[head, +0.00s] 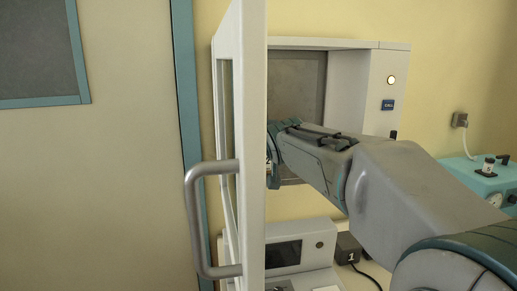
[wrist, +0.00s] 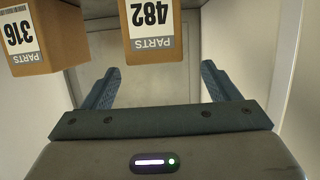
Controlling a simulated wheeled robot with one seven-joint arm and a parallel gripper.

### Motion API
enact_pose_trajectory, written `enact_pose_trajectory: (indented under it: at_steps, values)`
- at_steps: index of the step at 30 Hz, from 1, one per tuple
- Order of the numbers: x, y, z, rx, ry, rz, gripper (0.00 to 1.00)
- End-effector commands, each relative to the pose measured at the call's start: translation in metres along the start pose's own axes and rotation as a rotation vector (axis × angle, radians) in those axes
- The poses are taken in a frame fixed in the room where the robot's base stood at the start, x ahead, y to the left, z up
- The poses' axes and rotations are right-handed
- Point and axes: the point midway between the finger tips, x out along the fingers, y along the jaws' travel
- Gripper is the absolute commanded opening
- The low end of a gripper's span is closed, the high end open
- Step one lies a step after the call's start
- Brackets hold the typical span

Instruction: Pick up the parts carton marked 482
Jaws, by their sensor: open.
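The parts carton marked 482 (wrist: 153,52) is a brown box with a white label and a grey PARTS strip, at the top middle of the wrist view, upside down there. My gripper (wrist: 162,78) is open, its two blue-grey fingers apart, one to each side below the carton's front in the picture. The jaws look empty, and I cannot tell how far the fingertips are from the carton. In the head view my arm reaches into the white incubator (head: 392,65). The open door (head: 252,130) and my arm hide the gripper and most of the carton there.
A carton marked 316 (wrist: 45,38) stands left of the 482 carton in the wrist view, with a gap between. A pale wall (wrist: 285,50) is close on the right. Below the incubator are a grey device (head: 300,255) and a black box marked 1 (head: 348,248).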

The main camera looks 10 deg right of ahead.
Motion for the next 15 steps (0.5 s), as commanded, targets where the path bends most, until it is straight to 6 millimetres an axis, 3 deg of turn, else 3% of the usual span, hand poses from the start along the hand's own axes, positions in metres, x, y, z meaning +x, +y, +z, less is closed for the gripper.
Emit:
enact_pose_trajectory:
  at_steps: [6, 15]
  values:
    - [0.021, 0.000, -0.002, 0.000, -0.003, 0.000, 0.82]
    - [0.030, 0.001, 0.001, 0.001, -0.002, 0.000, 0.82]
